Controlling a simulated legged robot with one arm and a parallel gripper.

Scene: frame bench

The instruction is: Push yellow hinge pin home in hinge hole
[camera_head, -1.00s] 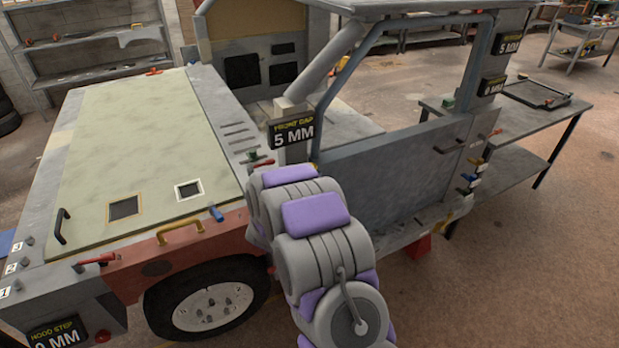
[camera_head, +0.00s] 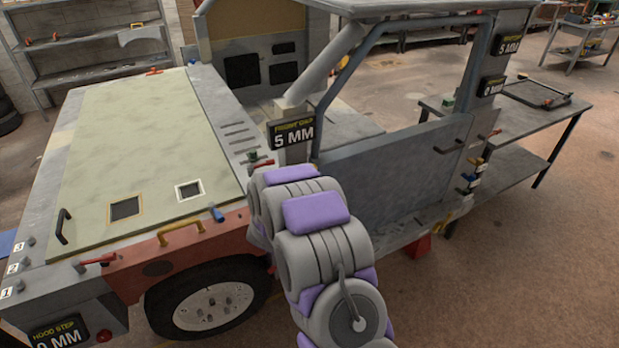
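The grey-blue door (camera_head: 395,175) hangs in the blue-grey frame of the vehicle body, right of my arm. Its front lower edge, by the front pillar, is covered by my grey and purple arm. I cannot make out the yellow hinge pin or the hinge hole. My gripper is not visible; the arm reaches away from me toward the front edge of the door and hides its own end.
A "5 MM" sign (camera_head: 292,133) hangs on the front pillar just beyond my arm. The pale hood (camera_head: 135,150) and front wheel (camera_head: 213,305) lie left. A metal table (camera_head: 505,125) stands behind the door at right. The floor at lower right is clear.

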